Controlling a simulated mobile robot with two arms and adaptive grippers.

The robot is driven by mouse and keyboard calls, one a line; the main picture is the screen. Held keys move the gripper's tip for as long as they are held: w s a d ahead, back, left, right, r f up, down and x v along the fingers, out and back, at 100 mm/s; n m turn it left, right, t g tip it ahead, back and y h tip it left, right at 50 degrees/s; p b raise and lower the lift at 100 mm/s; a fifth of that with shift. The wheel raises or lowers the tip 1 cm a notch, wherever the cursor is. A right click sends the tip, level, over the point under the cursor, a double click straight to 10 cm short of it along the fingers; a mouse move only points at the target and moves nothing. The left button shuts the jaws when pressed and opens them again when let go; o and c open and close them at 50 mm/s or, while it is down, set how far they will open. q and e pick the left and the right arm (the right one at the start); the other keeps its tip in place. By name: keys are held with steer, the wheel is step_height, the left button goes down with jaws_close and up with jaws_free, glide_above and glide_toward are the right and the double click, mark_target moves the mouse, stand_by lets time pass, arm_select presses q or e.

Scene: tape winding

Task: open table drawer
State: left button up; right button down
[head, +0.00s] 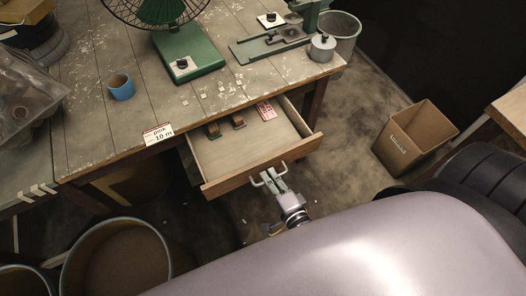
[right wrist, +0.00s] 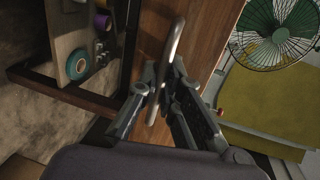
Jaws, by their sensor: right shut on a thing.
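The table drawer (head: 250,152) is pulled out from the right part of the worn wooden table (head: 100,60). Its inside shows in the head view. My right gripper (head: 270,180) is at the drawer's front. In the right wrist view its fingers (right wrist: 158,98) are closed around the metal bar handle (right wrist: 177,38), which stands off the brown wooden drawer front (right wrist: 205,45). My left gripper is in neither view.
Brown objects (head: 238,121) and a red-and-white card (head: 265,111) lie in the drawer. A cardboard box (head: 420,140) stands on the floor at the right, a round bin (head: 118,255) at the lower left.

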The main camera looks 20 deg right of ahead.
steer(key=shift+v, duration=0.85)
steer(key=shift+f, duration=0.25)
steer(key=c, duration=2)
jaws_free()
steer(key=shift+s, duration=0.1)
steer(key=v, duration=1.1)
steer(key=shift+s+r, duration=0.15)
steer(key=shift+s, duration=0.25)
